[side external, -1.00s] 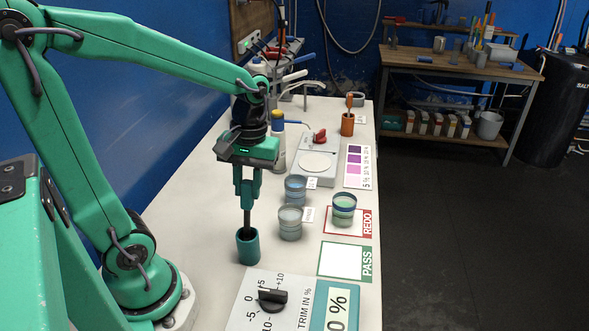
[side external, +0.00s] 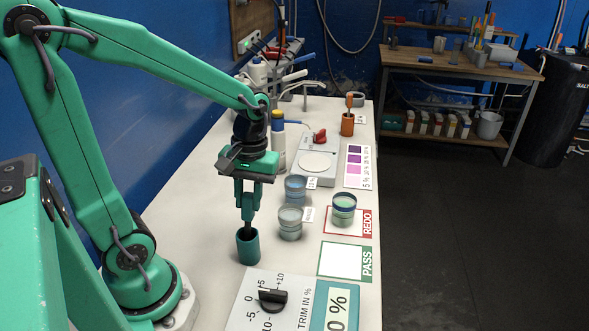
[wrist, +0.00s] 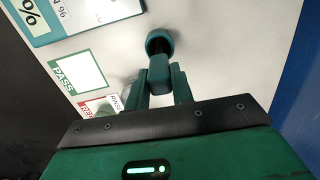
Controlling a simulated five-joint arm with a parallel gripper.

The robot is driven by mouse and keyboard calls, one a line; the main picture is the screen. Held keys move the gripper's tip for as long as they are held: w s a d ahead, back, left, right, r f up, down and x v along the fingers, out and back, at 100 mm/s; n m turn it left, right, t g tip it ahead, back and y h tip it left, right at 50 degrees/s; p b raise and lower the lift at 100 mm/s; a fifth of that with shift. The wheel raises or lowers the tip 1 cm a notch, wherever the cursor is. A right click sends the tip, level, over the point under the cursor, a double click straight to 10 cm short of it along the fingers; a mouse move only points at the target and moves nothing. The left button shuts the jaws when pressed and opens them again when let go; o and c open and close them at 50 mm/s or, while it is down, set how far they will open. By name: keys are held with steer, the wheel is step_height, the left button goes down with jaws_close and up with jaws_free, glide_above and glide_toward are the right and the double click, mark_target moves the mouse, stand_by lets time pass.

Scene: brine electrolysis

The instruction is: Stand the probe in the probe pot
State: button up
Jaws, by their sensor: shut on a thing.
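I cannot tell whether the probe touches the pot's bottom.
The trim dial (side external: 272,298) lies close in front of the pot. Beakers (side external: 290,222) (side external: 295,188) stand to its right, with another on the REDO card (side external: 362,226). The PASS card (side external: 345,261) is empty. A scale (side external: 315,165) and an orange pot (side external: 347,125) are farther back.

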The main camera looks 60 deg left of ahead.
steer(key=o, duration=1.1)
steer(key=shift+c, duration=0.2)
steer(key=shift+w+a+r, duration=0.1)
steer(key=shift+w+r, duration=0.05)
steer(key=shift+r, duration=1.15)
steer(key=shift+w+d+r, duration=0.1)
steer(key=shift+w+r, duration=0.05)
steer(key=shift+r, duration=1.15)
steer(key=shift+w+a+r, duration=0.1)
steer(key=shift+w+r, duration=0.05)
steer(key=shift+r, duration=1.15)
steer(key=s+d+m+t, duration=0.1)
steer(key=m+t, duration=0.1)
steer(key=m, duration=0.1)
steer(key=s+d+r+m+t, duration=0.1)
steer(key=m+t, duration=0.1)
steer(key=m, duration=0.1)
steer(key=s+d+r+m+t, duration=0.1)
steer(key=m+t, duration=0.2)
steer(key=shift+s+d+r, duration=0.15)
steer(key=shift+d, duration=0.05)
